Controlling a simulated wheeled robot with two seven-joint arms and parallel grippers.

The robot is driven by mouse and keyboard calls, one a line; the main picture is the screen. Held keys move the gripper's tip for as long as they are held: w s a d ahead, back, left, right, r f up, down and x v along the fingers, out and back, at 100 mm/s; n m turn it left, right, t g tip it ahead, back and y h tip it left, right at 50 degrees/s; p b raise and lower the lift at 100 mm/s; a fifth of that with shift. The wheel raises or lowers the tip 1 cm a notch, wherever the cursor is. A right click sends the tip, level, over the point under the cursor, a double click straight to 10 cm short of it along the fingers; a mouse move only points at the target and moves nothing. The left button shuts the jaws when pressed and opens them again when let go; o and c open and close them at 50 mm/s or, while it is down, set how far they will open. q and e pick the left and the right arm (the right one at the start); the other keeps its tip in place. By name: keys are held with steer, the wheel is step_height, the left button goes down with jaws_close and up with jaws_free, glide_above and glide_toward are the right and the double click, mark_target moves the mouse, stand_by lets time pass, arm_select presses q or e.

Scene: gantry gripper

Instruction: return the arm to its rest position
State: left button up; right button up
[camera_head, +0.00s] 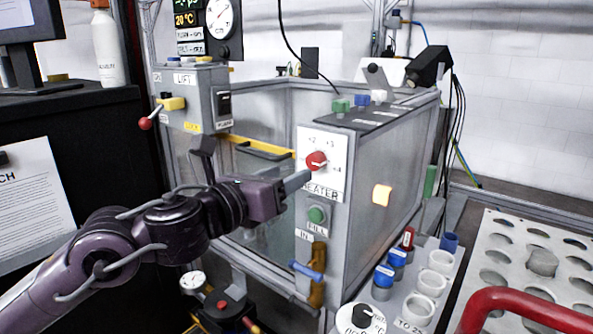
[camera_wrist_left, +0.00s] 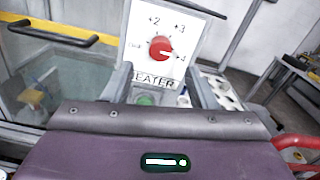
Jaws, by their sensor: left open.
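My left arm comes in from the left in the head view. My left gripper (camera_head: 297,181) is in front of the heater panel, just left of and below the red heater knob (camera_head: 316,161). In the left wrist view the two fingers of the gripper (camera_wrist_left: 158,82) stand apart with nothing between them, and the red knob (camera_wrist_left: 161,48) is ahead, beyond the fingertips. The knob's white line points right, toward the +4 mark. In the head view I cannot tell whether a finger touches the panel. My right gripper is in neither view.
Below the knob is a green button (camera_head: 317,214) and a blue-handled valve (camera_head: 306,270). A lift box (camera_head: 190,97) with a red-tipped lever stands at the left. A rack (camera_head: 436,262) with capped vials and a red bar (camera_head: 520,303) are at the right.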

arm_select(q)
steer(key=shift+s+a, duration=0.15)
steer(key=shift+s, duration=0.1)
